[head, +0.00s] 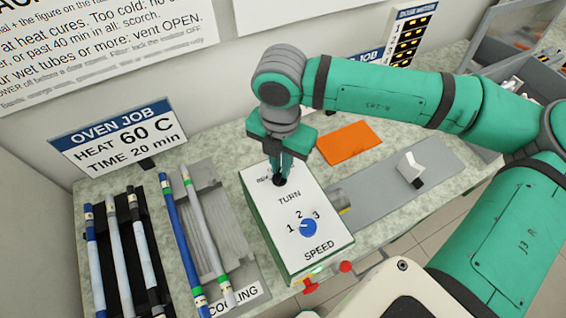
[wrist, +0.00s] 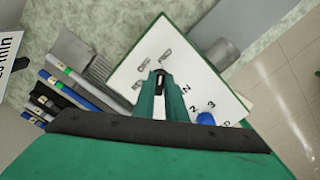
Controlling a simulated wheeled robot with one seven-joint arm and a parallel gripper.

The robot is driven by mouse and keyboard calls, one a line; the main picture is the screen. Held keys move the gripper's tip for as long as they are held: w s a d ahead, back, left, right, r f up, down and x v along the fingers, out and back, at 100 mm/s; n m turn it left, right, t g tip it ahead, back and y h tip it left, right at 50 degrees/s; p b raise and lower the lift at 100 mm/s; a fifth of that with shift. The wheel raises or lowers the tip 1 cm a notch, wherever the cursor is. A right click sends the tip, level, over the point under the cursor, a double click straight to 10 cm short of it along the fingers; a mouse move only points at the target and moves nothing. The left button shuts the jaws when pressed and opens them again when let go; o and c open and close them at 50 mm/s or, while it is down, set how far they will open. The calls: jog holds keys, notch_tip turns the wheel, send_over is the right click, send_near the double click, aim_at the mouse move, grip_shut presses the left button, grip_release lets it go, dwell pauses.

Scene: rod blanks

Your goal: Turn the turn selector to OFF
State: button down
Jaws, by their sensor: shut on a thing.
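The turn selector (head: 279,182) is a small dark knob at the far end of the white top of a green control box (head: 262,228). My gripper (head: 282,172) comes down from above and is shut on it. In the wrist view my gripper's fingertips (wrist: 159,75) meet over the selector, so which mark it points to cannot be told. Small printed marks show around it but are hard to read. The word TURN is printed below it. A blue SPEED knob (head: 308,227) with marks 1, 2 and 3 sits nearer the front of the box.
Several rods lie in a black rack (head: 128,268) and a grey COOLING tray (head: 226,210) left of the box. An orange sheet (head: 348,142) and a grey plate with a white switch (head: 410,168) lie to the right. An OVEN JOB sign (head: 118,137) stands behind.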

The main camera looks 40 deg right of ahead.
jog(key=n, duration=0.6)
jog(key=shift+a+f, duration=0.1)
jog(key=shift+a, duration=0.05)
jog(key=n, duration=0.3)
jog(key=shift+w+a, duration=0.1)
jog(key=shift+w, duration=0.1)
jog(key=shift+s+n, duration=0.1)
jog(key=shift+n, duration=0.9)
jog(key=shift+a, duration=0.1)
jog(key=c, duration=1.8)
grip_release()
